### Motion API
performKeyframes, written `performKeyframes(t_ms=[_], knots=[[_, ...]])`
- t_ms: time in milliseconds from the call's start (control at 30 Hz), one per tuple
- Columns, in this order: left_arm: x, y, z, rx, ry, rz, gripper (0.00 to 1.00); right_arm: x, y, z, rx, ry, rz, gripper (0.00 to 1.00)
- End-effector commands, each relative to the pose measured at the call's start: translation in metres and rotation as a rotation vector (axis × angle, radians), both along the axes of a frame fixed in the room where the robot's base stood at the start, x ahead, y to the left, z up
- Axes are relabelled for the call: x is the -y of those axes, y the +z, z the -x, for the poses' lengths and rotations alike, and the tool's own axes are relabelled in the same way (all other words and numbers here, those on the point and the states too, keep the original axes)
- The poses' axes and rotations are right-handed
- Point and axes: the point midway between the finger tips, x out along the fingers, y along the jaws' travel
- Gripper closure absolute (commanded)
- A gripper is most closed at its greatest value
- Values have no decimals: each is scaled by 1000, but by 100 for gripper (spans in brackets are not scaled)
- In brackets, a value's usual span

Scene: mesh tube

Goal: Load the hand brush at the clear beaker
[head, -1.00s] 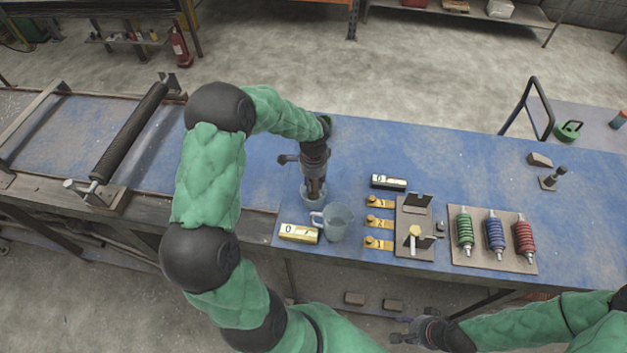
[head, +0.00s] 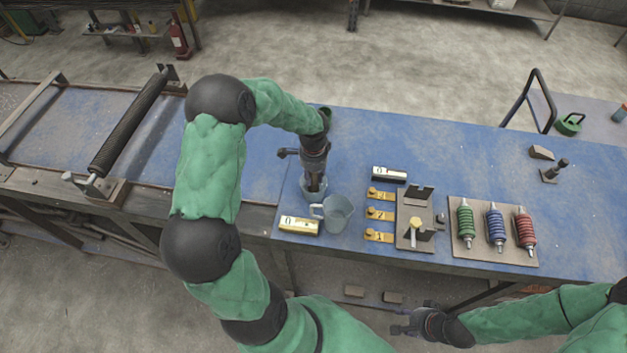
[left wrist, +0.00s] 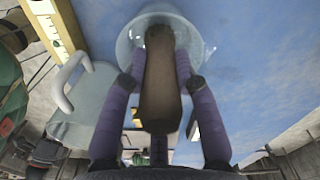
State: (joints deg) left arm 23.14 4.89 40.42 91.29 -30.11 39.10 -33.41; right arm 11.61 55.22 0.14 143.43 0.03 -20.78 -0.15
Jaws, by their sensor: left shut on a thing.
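My left gripper (head: 314,182) points down at the clear beaker (head: 313,193), near the table's front edge. It is shut on the hand brush (head: 315,185), whose brown body (left wrist: 160,90) shows between the purple fingers in the left wrist view. The far end of the brush overlaps the beaker's round mouth (left wrist: 205,40); how deep it sits inside is hard to tell. The beaker stands upright. My right gripper (head: 408,328) is low, in front of the table and away from these things; its fingers are too small to read.
A clear mug with a handle (head: 338,214) stands close beside the beaker. A yellow-and-white block (head: 299,225) lies in front. Yellow numbered tags (head: 379,213), a bracket plate (head: 414,232) and a board of coloured springs (head: 480,250) are to the right.

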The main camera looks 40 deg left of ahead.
Motion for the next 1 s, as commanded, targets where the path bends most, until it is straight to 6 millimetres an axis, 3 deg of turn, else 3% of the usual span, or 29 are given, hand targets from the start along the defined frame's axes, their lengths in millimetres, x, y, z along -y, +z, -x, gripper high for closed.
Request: performKeyframes(t_ms=[1000], knots=[[0,72,0,2,-1,-1,100,0,49,0,0,0,0,60]])
